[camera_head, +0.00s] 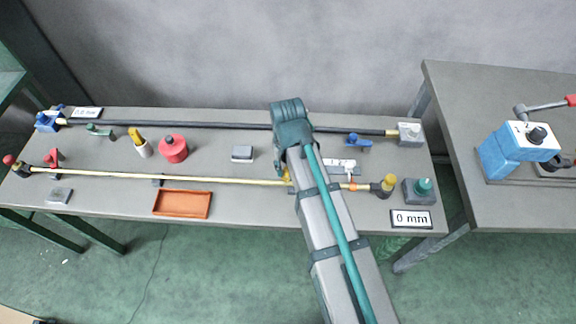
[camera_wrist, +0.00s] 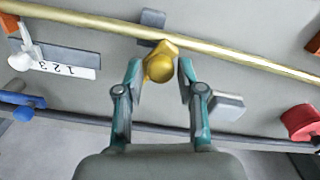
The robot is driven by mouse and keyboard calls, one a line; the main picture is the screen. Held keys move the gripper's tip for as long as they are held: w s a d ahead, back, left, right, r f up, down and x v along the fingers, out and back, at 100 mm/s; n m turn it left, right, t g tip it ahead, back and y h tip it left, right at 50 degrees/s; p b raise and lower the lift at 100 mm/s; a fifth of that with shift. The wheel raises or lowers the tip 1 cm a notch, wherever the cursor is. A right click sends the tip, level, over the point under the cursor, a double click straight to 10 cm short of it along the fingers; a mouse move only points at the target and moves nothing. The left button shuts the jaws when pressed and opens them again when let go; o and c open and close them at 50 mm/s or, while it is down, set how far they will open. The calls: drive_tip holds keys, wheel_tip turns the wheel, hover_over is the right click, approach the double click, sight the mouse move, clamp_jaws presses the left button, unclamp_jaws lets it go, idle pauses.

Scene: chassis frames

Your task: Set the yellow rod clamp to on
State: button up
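The yellow clamp knob (camera_wrist: 160,64) sits against the brass-yellow rod (camera_wrist: 225,47) in the wrist view. My gripper (camera_wrist: 160,72) is open, with one teal finger on each side of the knob. I cannot tell whether either fingertip touches it. In the head view a sliver of the yellow clamp (camera_head: 287,175) shows on the long yellow rod (camera_head: 225,180), mostly hidden by my wrist and arm. The fingers are hidden there. No on or off marking is readable on the clamp.
A 1-2-3 scale plate (camera_wrist: 70,69) with a white lever lies beside the clamp. A grey block (camera_wrist: 228,105) and a red knob (camera_wrist: 299,122) stand nearby. In the head view, a dark rod (camera_head: 220,125) runs behind, and an orange tray (camera_head: 181,204) lies at the front.

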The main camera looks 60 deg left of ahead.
drive_tip(key=shift+o, duration=0.7)
drive_tip(key=shift+r, duration=0.1)
wheel_tip(320, 180, up, 12)
idle(0.4)
